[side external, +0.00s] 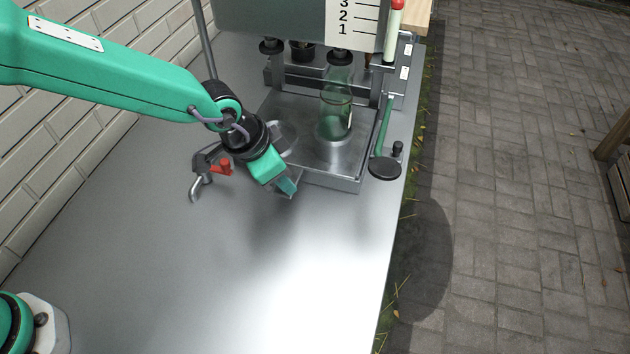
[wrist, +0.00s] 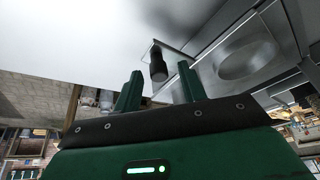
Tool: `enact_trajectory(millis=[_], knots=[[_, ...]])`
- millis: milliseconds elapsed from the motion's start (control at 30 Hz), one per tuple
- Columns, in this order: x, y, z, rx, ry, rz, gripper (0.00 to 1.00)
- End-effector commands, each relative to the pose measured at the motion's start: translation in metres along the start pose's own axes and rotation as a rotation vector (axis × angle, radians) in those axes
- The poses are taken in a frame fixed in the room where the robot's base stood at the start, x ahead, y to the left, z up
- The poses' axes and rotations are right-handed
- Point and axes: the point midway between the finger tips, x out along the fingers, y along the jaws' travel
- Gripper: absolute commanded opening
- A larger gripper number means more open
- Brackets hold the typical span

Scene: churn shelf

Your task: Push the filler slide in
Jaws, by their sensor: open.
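The filler (side external: 345,170) is a low grey metal base. In the wrist view, a flat metal plate (wrist: 181,58), apparently the slide, sticks out from its edge and carries a black knob (wrist: 158,66). My gripper (side external: 288,187) is open and empty just in front of the base's near left corner. In the wrist view, the fingertips (wrist: 160,74) stand apart with the knob showing between them; I cannot tell whether they touch it. My gripper mostly hides the slide in the side view.
A clear glass jar (side external: 336,108) stands on the base under a nozzle. A green lever with a black disc (side external: 385,168) is at the right. The front bench (side external: 230,270) is clear.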

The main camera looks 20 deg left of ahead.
Motion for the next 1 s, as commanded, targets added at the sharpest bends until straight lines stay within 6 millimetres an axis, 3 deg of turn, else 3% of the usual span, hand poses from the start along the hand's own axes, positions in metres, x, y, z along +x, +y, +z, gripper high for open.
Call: enact_trajectory(millis=[200, 400, 433, 1000], knots=[[0.0, 0.0, 0.0, 0.0, 0.0, 0.0, 0.41], [0.0, 0.0, 0.0, 0.0, 0.0, 0.0, 0.02], [0.0, 0.0, 0.0, 0.0, 0.0, 0.0, 0.0], [0.006, -0.016, -0.013, -0.002, -0.005, -0.01, 0.0]])
